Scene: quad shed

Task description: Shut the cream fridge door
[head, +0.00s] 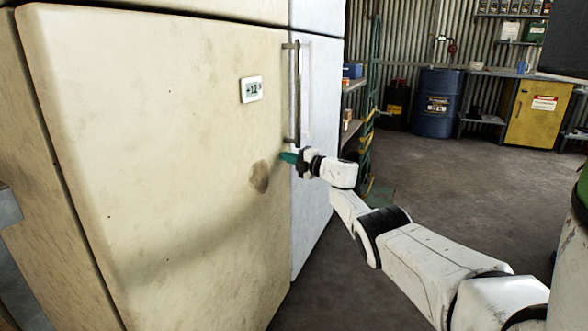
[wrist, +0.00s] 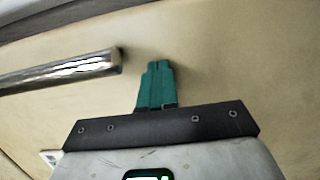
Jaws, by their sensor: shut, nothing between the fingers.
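The cream fridge door (head: 170,150) fills the left half of the head view, stained, with a vertical metal handle (head: 292,95) near its right edge. I cannot tell for sure whether it is fully closed or slightly ajar. My gripper (head: 287,157) is at the door's right edge, just below the handle's lower end. In the wrist view its teal fingers (wrist: 157,68) are together and empty, pointing at the cream surface (wrist: 220,70). They are touching it or very close; I cannot tell which. The handle's end (wrist: 105,61) lies to their left, apart from them.
A small display (head: 251,89) reading about +12 is on the door. A pale panel (head: 316,130) stands right of the door. Further back are shelves, a blue drum (head: 437,103) and a yellow cabinet (head: 535,112). The floor (head: 440,180) right of the fridge is open.

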